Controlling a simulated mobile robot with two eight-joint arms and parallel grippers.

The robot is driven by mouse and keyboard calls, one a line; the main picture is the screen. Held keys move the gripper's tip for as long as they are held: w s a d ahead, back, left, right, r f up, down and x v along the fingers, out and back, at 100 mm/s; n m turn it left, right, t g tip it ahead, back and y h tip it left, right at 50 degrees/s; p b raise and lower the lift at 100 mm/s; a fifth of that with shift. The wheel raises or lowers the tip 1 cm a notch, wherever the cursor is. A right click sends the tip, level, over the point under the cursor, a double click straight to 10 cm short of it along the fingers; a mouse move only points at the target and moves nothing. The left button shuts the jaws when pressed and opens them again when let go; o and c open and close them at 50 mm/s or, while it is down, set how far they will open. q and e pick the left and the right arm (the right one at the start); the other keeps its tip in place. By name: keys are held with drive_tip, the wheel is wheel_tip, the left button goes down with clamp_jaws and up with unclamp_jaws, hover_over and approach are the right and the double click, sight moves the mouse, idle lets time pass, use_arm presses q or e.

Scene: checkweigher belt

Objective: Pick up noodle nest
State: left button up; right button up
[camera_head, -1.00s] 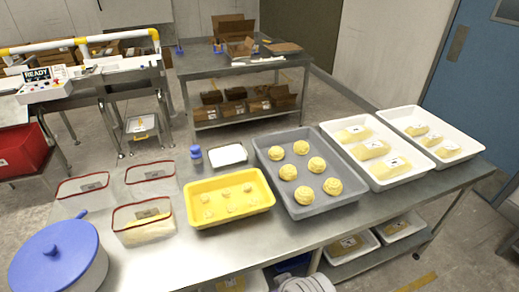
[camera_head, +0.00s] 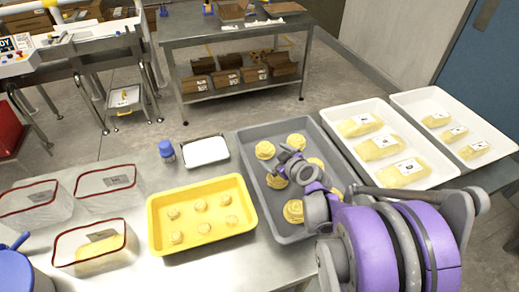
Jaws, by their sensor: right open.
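Several yellow round noodle nests lie in the grey tray (camera_head: 257,190). One noodle nest (camera_head: 265,149) is at the back left, and another (camera_head: 297,141) is at the back right. A nest (camera_head: 277,181) in the middle left is partly under my right gripper (camera_head: 283,163), and one (camera_head: 293,211) lies at the front left. Others on the right side are partly hidden by my right arm. My right gripper is open and points down over the tray's middle, with no nest seen in it. My left gripper is out of view.
A yellow tray (camera_head: 156,226) with small pale pieces stands left of the grey tray. A small white tray (camera_head: 206,150) and a blue-capped bottle (camera_head: 167,151) are behind it. White trays (camera_head: 345,108) with packs stand at right; clear red-rimmed bins (camera_head: 128,246) are at left.

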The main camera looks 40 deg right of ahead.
sight(267, 151)
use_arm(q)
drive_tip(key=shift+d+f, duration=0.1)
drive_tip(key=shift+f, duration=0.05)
use_arm(e)
drive_tip(key=x, duration=0.4)
drive_tip(key=shift+s, duration=0.1)
drive_tip(key=shift+x, duration=2.75)
drive_tip(key=shift+s+r, duration=0.1)
drive_tip(key=c, duration=1.1)
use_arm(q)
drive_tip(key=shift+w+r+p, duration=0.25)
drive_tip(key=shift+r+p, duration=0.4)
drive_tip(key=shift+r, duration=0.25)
use_arm(e)
wheel_tip(267, 151, up, 10)
drive_tip(key=shift+d+f, duration=0.1)
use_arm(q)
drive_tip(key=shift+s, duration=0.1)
